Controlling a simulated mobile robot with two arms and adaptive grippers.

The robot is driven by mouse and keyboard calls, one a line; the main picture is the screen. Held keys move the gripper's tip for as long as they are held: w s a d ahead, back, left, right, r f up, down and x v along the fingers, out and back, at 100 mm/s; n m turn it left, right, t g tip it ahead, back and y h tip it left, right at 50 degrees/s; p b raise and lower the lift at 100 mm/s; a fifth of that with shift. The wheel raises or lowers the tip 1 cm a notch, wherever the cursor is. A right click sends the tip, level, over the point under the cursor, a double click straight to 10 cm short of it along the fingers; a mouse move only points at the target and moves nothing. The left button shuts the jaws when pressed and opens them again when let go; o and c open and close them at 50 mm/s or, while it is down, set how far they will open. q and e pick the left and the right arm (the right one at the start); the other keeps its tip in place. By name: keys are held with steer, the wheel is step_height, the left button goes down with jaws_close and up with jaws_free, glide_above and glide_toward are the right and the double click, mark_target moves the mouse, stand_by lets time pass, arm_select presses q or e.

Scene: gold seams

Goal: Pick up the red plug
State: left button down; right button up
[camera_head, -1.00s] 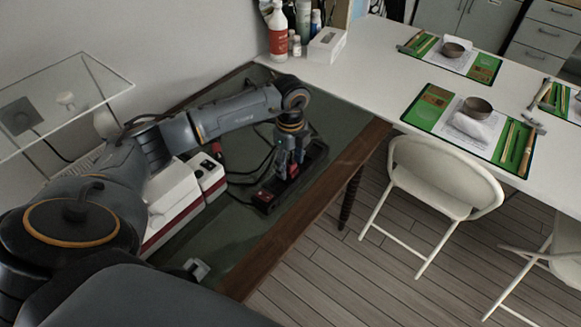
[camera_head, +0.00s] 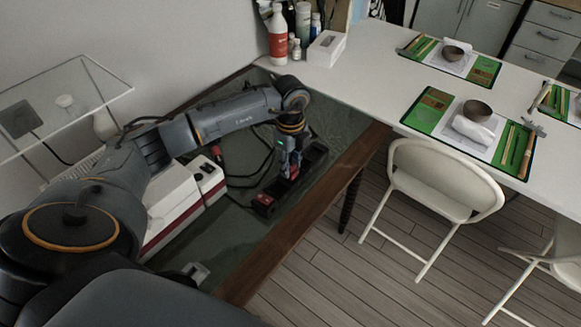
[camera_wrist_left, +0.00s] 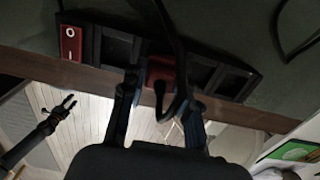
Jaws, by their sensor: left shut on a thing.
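The red plug (camera_wrist_left: 160,71) sits between the fingers of my left gripper (camera_wrist_left: 160,95) in the left wrist view, with a dark cable looping in front of it. The gripper is shut on it. In the head view the left gripper (camera_head: 290,172) points down over the black power strip (camera_head: 316,154), and a bit of the red plug (camera_head: 294,171) shows between the fingers. I cannot tell whether the plug is clear of its socket. My right gripper (camera_wrist_left: 67,104) shows small in the left wrist view, beyond the table edge, with its fingers apart.
The strip has a red switch (camera_wrist_left: 70,43) at one end. A white and red machine (camera_head: 172,206) stands left of it, with black cables on the dark green tabletop. The table's wooden edge (camera_head: 330,212) is close by. A white chair (camera_head: 440,180) stands beyond.

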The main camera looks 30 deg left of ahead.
arm_select(q)
step_height(320, 180, up, 3)
steer(key=shift+f+b, duration=0.2)
steer(key=shift+b, duration=0.15)
steer(key=s+d+r+p, duration=0.1)
steer(key=s+d+r, duration=0.3)
steer(key=r, duration=0.3)
steer(key=s+d+r+p, duration=0.2)
steer(key=s+d+r, duration=0.2)
steer(key=d+r, duration=0.3)
steer(key=shift+d+r, duration=0.2)
steer(key=shift+r, duration=0.15)
steer(key=shift+s, duration=0.1)
